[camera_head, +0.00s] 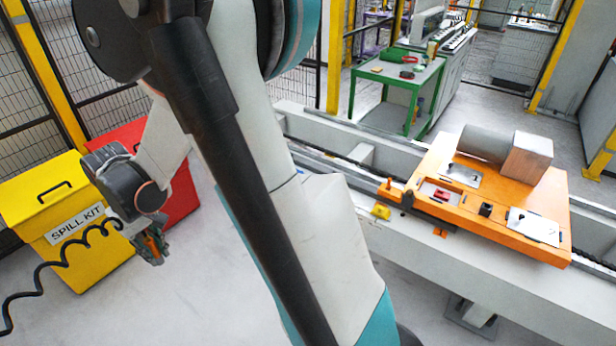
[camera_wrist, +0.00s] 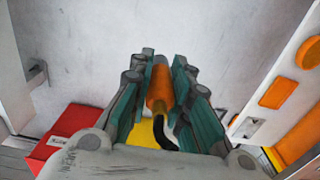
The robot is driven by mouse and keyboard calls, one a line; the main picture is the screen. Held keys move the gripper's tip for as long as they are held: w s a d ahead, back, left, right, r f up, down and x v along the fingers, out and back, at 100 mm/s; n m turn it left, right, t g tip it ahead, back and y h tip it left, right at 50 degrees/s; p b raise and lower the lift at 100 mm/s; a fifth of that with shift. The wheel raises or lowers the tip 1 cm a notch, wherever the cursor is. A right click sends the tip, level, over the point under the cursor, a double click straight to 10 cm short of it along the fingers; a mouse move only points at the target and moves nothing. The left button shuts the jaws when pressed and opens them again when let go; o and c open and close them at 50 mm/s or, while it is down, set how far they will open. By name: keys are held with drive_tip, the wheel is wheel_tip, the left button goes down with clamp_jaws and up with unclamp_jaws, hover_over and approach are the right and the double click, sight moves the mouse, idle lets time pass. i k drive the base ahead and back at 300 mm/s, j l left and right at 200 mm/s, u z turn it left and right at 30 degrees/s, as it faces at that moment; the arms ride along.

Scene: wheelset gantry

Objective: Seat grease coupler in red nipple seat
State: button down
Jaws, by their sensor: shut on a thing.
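My gripper (camera_head: 152,248) hangs at the left in the head view, in front of the yellow and red boxes. In the wrist view my gripper (camera_wrist: 160,80) is shut on the orange grease coupler (camera_wrist: 159,88), which lies lengthwise between the teal finger pads. A black hose (camera_wrist: 163,133) bends from its near end. In the head view the coupler shows only as a small orange bit at the fingers. A small red seat (camera_head: 440,195) is on top of the orange carriage (camera_head: 480,225) at the right, well apart from my gripper. Its details are too small to tell.
A yellow spill kit box (camera_head: 62,215) and a red box (camera_head: 165,170) stand behind my gripper. A coiled black hose (camera_head: 62,262) runs left from it. A pale gantry beam (camera_head: 450,262) bears the carriage; my arm crosses in front. A green table (camera_head: 398,75) stands behind.

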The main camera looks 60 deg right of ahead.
sight(443, 195)
drive_tip(key=z, duration=1.95)
drive_tip(key=i+l+z, duration=0.45)
drive_tip(key=i+l, duration=0.8)
